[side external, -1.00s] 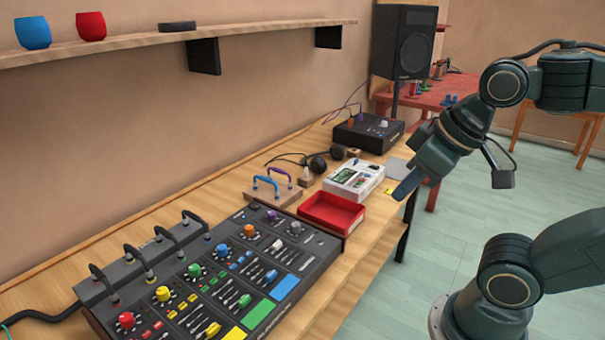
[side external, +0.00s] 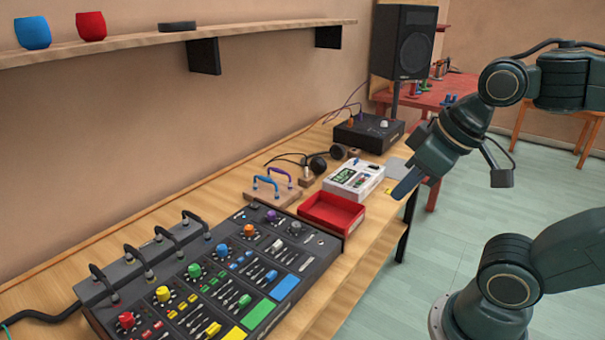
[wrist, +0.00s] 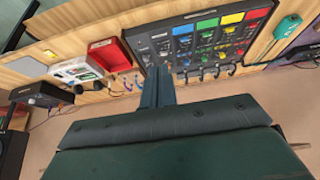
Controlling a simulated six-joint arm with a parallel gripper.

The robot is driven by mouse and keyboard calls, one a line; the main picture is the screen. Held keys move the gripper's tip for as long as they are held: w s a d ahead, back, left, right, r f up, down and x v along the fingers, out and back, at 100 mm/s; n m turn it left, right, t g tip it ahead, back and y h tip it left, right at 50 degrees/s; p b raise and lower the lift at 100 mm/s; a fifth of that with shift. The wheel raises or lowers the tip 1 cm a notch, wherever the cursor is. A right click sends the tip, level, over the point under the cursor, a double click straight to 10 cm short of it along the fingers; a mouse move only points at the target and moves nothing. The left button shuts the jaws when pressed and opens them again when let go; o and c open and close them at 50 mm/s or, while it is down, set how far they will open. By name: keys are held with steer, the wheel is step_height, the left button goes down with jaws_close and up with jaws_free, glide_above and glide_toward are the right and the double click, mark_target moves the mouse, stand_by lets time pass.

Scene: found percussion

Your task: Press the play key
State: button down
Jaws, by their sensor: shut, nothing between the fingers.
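A white boxy device (side external: 353,180) with a dark green display and small keys lies on the wooden bench, behind the red tray. It also shows in the wrist view (wrist: 76,70), left of the tray. Its key labels are too small to read, so I cannot tell which one is the play key. My gripper (side external: 403,186) is shut and empty, pointing down and left, to the right of the white device and apart from it. In the wrist view the shut fingers (wrist: 157,88) point at the bench edge near the mixer.
A red tray (side external: 333,212) sits between the white device and a large black mixer (side external: 232,268) with coloured knobs and pads. A block with purple and blue handles (side external: 270,195), headphones (side external: 318,164) and a black box (side external: 369,132) stand nearby. A shelf (side external: 180,40) hangs above.

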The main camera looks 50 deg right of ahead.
steer(key=w+d+r+m, duration=0.1)
steer(key=w+d+m, duration=0.3)
steer(key=w, duration=0.7)
steer(key=m+t+h, duration=0.3)
steer(key=m+h, duration=0.1)
steer(key=m, duration=0.6)
glide_above(361, 184)
step_height(361, 184, down, 17)
steer(key=shift+r, duration=0.2)
steer(key=shift+f, duration=0.1)
steer(key=shift+f, duration=4.3)
